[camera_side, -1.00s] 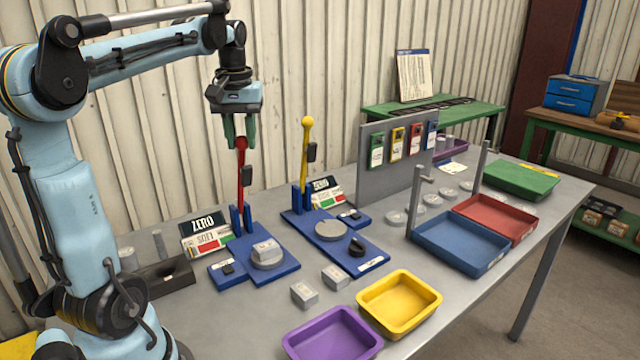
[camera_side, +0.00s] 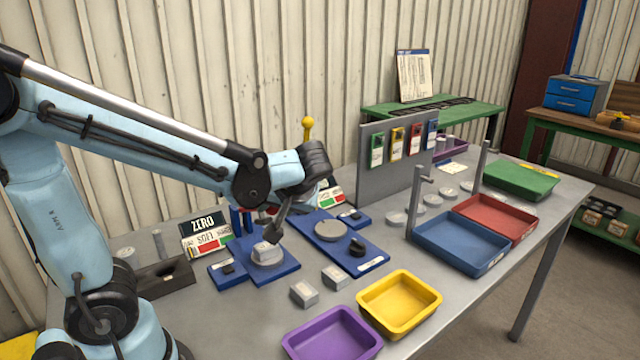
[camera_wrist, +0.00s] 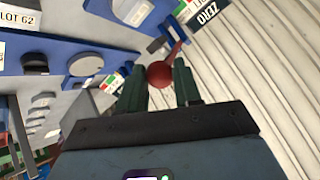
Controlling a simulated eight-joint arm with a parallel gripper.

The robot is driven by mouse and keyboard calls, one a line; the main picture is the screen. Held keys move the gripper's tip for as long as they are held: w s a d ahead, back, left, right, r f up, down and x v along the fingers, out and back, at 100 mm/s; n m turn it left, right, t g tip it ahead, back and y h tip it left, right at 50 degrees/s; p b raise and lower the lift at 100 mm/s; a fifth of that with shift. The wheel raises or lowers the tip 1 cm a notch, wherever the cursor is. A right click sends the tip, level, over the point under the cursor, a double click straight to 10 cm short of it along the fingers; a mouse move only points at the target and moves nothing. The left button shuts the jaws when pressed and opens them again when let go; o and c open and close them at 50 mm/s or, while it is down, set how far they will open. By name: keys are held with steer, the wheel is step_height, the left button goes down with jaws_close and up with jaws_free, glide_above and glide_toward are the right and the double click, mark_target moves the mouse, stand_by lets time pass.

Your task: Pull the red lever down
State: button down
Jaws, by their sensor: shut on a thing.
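The red lever's round red knob (camera_wrist: 160,74) shows in the wrist view between the two green fingers of my gripper (camera_wrist: 160,84). My gripper is shut on the knob. A short length of red rod runs up and right from it. In the side view the lever no longer stands upright. It is tipped forward and low over its blue base (camera_side: 287,268), mostly hidden behind my arm. A grey block (camera_side: 266,253) sits on that base, close below my wrist.
A ZERO sign (camera_side: 203,224) is behind the blue base. A purple tray (camera_side: 333,338) and a yellow tray (camera_side: 400,302) lie in front. A blue tray (camera_side: 461,244) is further right.

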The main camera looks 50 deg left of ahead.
steer(key=d+f, duration=0.1)
steer(key=f, duration=0.2)
steer(key=d+f, duration=0.1)
steer(key=f, duration=0.3)
steer(key=d+f, duration=0.1)
steer(key=f, duration=0.3)
steer(key=shift+w+f, duration=0.1)
steer(key=shift+f, duration=0.05)
steer(key=c, duration=0.8)
jaws_free()
steer(key=shift+a, duration=0.15)
steer(key=shift+s+d+r, duration=0.15)
steer(key=shift+d+r, duration=0.55)
steer(key=shift+d, duration=1.5)
steer(key=shift+s+d+r, duration=0.15)
steer(key=shift+d+r, duration=0.6)
steer(key=shift+d, duration=1.5)
steer(key=shift+s+d+r, duration=0.15)
steer(key=shift+d+r, duration=0.55)
steer(key=shift+d, duration=1.5)
steer(key=shift+v, duration=3.75)
